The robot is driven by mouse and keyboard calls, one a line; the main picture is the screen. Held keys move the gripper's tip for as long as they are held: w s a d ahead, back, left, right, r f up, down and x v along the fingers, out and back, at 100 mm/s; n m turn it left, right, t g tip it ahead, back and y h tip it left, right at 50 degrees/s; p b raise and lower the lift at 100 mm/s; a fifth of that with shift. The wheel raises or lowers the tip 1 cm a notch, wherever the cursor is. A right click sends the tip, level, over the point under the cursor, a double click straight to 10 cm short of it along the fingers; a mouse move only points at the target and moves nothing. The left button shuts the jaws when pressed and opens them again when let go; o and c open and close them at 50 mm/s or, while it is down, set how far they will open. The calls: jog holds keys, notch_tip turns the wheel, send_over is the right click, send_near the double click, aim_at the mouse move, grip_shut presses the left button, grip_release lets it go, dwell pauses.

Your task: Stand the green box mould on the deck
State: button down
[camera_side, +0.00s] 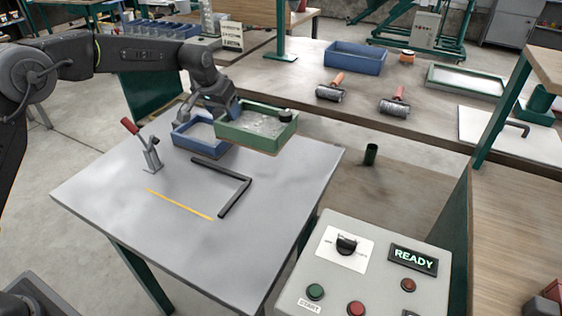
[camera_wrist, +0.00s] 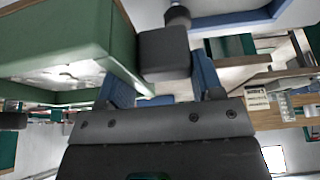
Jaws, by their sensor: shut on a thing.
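The green box mould (camera_side: 258,139) is in the side view, over the far right part of the grey deck (camera_side: 110,195), level and open side up. It seems to hang a little above the deck; the exact gap cannot be told. A pale grey lining and a small dark round piece show inside it. The gripped edge is partly hidden.
A blue box (camera_side: 184,142) stands on the deck just left of the mould. A black L-shaped stop (camera_side: 236,197), a yellow line (camera_side: 180,204) and a red-handled clamp (camera_side: 150,158) are on the deck. The deck's near part is clear. A control box (camera_side: 335,285) reads READY.

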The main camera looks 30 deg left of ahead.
aim_at(256, 126)
jog(key=shift+s+a+r, duration=0.15)
jog(key=shift+s+a, duration=0.1)
jog(key=shift+a, duration=0.2)
jog(key=shift+s+a+r, duration=0.15)
jog(key=shift+s+a, duration=0.1)
jog(key=shift+a, duration=0.2)
jog(key=w+d+f, duration=0.1)
jog(key=d+f, duration=0.1)
jog(key=d, duration=0.1)
jog(key=w+d+f, duration=0.1)
jog(key=d+f, duration=0.1)
jog(key=d, duration=0.2)
jog(key=w+d+f, duration=0.1)
jog(key=d+f, duration=0.2)
jog(key=shift+w+d, duration=0.25)
jog(key=shift+w, duration=0.15)
jog(key=shift+f, duration=1.95)
jog(key=shift+f, duration=0.15)
jog(key=shift+c, duration=1.3)
grip_release()
jog(key=shift+f, duration=0.2)
jog(key=shift+r, duration=0.1)
jog(key=v, duration=1.2)
jog(key=shift+s+r, duration=0.1)
jog(key=shift+s, duration=0.05)
